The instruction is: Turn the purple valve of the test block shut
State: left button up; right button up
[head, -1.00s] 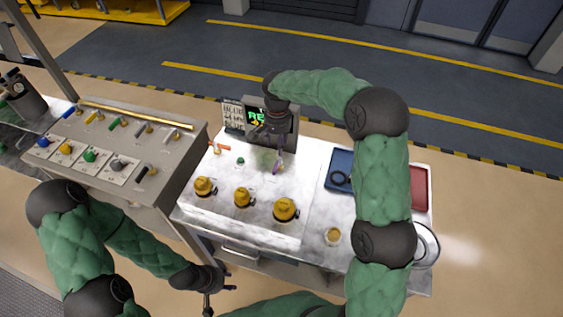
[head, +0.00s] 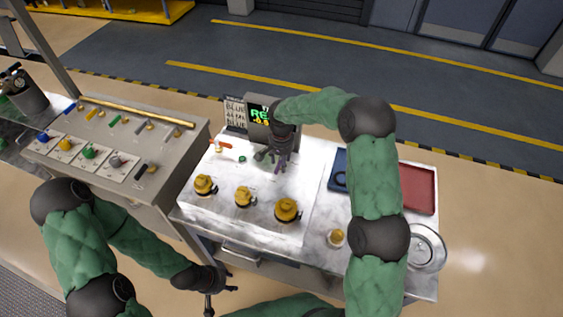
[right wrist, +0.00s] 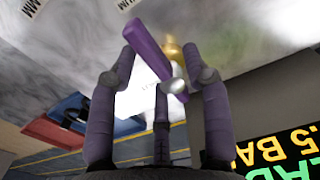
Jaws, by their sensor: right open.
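The purple valve handle (right wrist: 148,48) shows as a flat bar in the right wrist view, with a brass part (right wrist: 173,50) beside it. It lies slanted between the spread fingers of my right gripper (right wrist: 160,62), which is open; I cannot tell whether any finger touches it. In the head view, my right gripper (head: 272,157) is low over the back of the white test block (head: 240,225), and its fingers mostly hide the purple handle. My left gripper (head: 210,288) is in front of the bench, away from the block; its finger opening is unclear.
A screen (head: 259,115) stands just behind my right gripper. Several yellow knobs (head: 287,210) line the block's front, and an orange-handled valve (head: 219,145) is at its back left. A blue tray (head: 339,170) and a red tray (head: 418,190) are at the right.

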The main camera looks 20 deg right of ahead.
jog(key=shift+f, duration=0.25)
grip_shut()
